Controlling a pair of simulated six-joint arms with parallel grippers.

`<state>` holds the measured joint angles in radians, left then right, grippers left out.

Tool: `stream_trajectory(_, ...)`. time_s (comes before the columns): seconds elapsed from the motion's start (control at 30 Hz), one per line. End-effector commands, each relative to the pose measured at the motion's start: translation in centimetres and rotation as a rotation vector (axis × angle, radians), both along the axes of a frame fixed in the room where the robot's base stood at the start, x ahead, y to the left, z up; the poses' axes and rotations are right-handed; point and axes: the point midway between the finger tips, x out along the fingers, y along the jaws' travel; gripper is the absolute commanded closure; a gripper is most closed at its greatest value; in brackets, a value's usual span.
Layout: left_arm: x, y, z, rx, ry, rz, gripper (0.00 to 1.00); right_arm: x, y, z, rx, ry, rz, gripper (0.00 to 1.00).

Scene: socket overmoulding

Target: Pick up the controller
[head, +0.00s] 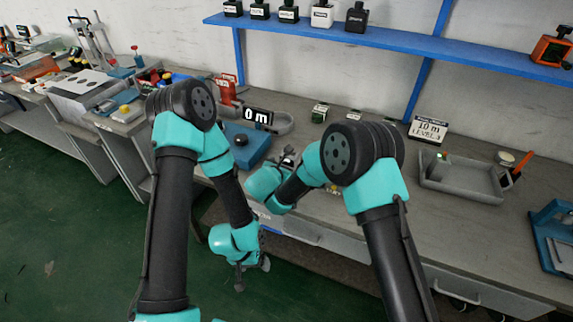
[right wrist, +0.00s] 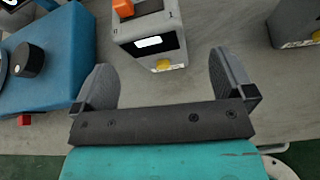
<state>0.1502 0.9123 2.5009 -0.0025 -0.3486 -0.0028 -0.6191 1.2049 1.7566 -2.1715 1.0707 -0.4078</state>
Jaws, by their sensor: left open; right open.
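In the right wrist view a grey box-like device (right wrist: 152,38) with a lit white display, a yellow button and an orange part on top stands on the bench. It may be the controller; I cannot be sure. My right gripper (right wrist: 164,65) is open and empty, its two fingers pointing toward the device, which lies between and beyond them, apparently untouched. In the head view my right gripper (head: 288,157) is over the bench's front part, and the device cannot be made out there. My left gripper (head: 253,276) hangs low in front of the bench, open and empty, away from the bench objects.
A blue box (right wrist: 62,55) with a black knob is left of the right gripper; it also shows in the head view (head: 247,146). A grey tray (head: 460,182) sits at right. A blue shelf (head: 400,45) runs above.

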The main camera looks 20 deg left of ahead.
Motion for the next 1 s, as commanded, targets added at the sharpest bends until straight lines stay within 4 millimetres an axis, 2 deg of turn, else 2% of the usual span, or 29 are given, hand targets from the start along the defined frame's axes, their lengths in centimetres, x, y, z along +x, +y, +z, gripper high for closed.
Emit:
stream_trajectory(0.07, 0.0, 0.0, 0.0, 0.0, 0.0, 0.0, 0.19, -0.3, 0.4, -0.8, -0.069, -0.028, 0.006, 0.0)
stream_trajectory(0.2, 0.0, 0.0, 0.0, 0.0, 0.0, 0.0, 0.19, -0.4, 0.6, -1.2, -0.128, -0.055, 0.008, 0.0)
stream_trajectory(0.47, 0.0, 0.0, 0.0, 0.0, 0.0, 0.0, 0.19, -0.4, 0.6, -1.2, -0.129, -0.055, 0.008, 0.0)
stream_trajectory(0.7, 0.0, 0.0, 0.0, 0.0, 0.0, 0.0, 0.19, 0.8, 0.3, -1.6, -0.128, -0.053, 0.007, 0.0)
stream_trajectory(1.0, 0.0, 0.0, 0.0, 0.0, 0.0, 0.0, 0.19, 0.9, 0.3, -1.7, -0.127, -0.053, 0.007, 0.0)
